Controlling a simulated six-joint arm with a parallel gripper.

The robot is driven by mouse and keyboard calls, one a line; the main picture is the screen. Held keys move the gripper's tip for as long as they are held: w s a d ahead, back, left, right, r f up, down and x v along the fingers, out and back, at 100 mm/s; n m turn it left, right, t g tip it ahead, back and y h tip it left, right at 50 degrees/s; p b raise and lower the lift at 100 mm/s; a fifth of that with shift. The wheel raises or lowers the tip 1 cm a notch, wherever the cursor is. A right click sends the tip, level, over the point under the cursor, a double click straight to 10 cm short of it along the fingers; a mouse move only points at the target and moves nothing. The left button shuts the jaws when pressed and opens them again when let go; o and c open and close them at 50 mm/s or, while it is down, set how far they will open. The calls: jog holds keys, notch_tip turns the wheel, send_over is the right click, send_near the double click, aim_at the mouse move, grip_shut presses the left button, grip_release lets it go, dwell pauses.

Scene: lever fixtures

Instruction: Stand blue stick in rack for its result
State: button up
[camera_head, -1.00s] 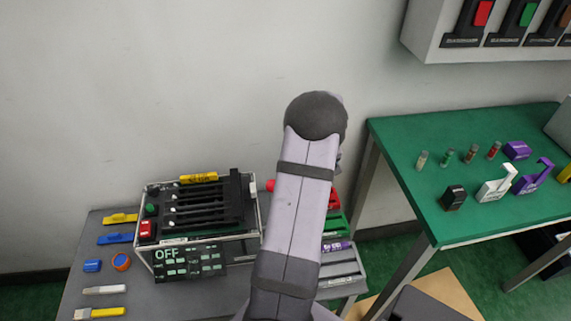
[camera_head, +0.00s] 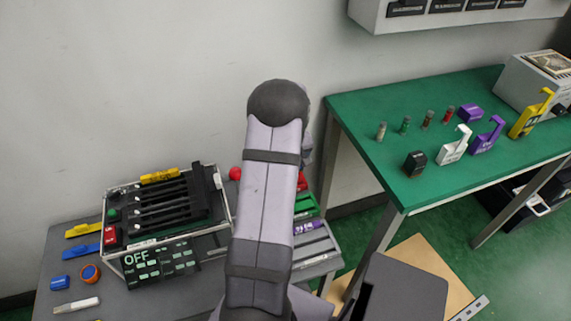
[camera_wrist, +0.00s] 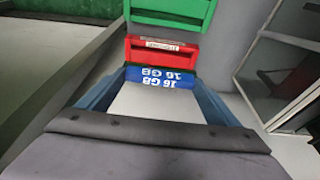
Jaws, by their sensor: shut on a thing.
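A red holder (camera_wrist: 158,50) with a pale label lies just beyond the stick, and a green holder (camera_wrist: 172,12) beyond that. I cannot tell whether the stick touches the red holder. In the head view the green (camera_head: 305,206) and purple-labelled (camera_head: 308,227) parts of a rack show right of my arm. My arm hides my gripper and the held stick there.
A device (camera_head: 165,225) with black slots and an "OFF" display stands left of my arm. Yellow (camera_head: 83,230) and blue (camera_head: 87,250) pieces and a white stick (camera_head: 75,306) lie on the grey table. A green table (camera_head: 350,110) with vials and hooked holders stands at the right.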

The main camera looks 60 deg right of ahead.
jog(key=shift+f+b, duration=1.8)
jog(key=shift+f, duration=0.75)
jog(key=shift+f+b, duration=1.3)
jog(key=shift+f, duration=0.3)
jog(key=o, duration=0.9)
jog(key=shift+o, duration=0.2)
jog(key=v, duration=0.7)
jog(key=shift+r, duration=0.2)
